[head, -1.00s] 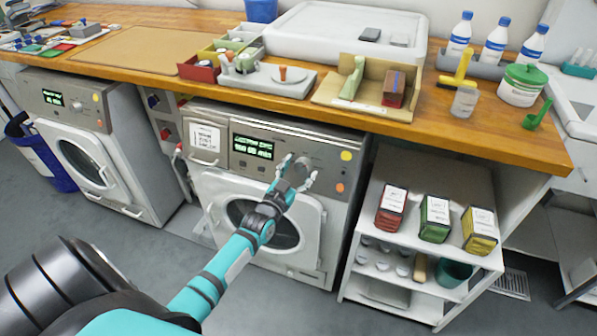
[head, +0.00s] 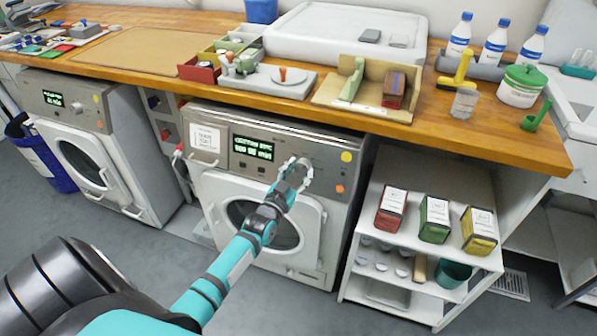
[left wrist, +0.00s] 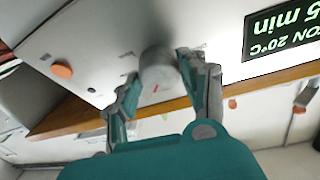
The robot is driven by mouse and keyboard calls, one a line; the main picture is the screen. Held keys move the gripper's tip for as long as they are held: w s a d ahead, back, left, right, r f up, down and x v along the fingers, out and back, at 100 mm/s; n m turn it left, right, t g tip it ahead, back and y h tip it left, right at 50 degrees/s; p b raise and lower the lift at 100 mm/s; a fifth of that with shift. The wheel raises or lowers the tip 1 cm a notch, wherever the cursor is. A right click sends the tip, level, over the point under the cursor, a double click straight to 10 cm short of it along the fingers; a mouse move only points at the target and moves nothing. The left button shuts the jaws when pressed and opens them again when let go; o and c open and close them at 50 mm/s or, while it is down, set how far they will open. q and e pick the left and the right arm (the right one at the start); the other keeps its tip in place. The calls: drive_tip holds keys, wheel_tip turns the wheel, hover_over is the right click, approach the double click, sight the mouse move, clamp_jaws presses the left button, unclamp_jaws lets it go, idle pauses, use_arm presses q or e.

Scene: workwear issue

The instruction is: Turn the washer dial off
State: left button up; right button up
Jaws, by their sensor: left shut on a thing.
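The washer (head: 236,178) under the middle of the worktop has a grey panel with a lit green display (head: 253,147). Its round grey dial (left wrist: 158,70) carries a red mark and stands between my left fingers in the left wrist view. My left gripper (head: 300,172) is at the panel, right of the display, shut on the dial. The fingers mostly hide the dial in the head view. In the left wrist view the display (left wrist: 283,30) shows partly, with "20°C" and "5 min" legible. My right gripper is not in view.
An orange button (head: 340,188) and a yellow button (head: 346,156) sit right of the dial. A wooden worktop (head: 450,132) overhangs the panel. A white shelf (head: 435,309) with red, green and yellow boxes stands to the right. Another washer (head: 85,150) is at left.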

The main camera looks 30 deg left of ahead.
use_arm(q)
drive_tip(key=n+y+p, duration=0.1)
drive_tip(key=n, duration=0.2)
drive_tip(key=n+y, duration=0.1)
drive_tip(key=n, duration=0.1)
drive_tip(key=shift+d+n+p, duration=0.15)
drive_tip(key=shift+n+p, duration=0.25)
drive_tip(key=shift+n+g+y+p, duration=0.5)
drive_tip(key=shift+n+y+p, duration=0.35)
drive_tip(key=shift+n, duration=1.45)
drive_tip(key=o, duration=1.2)
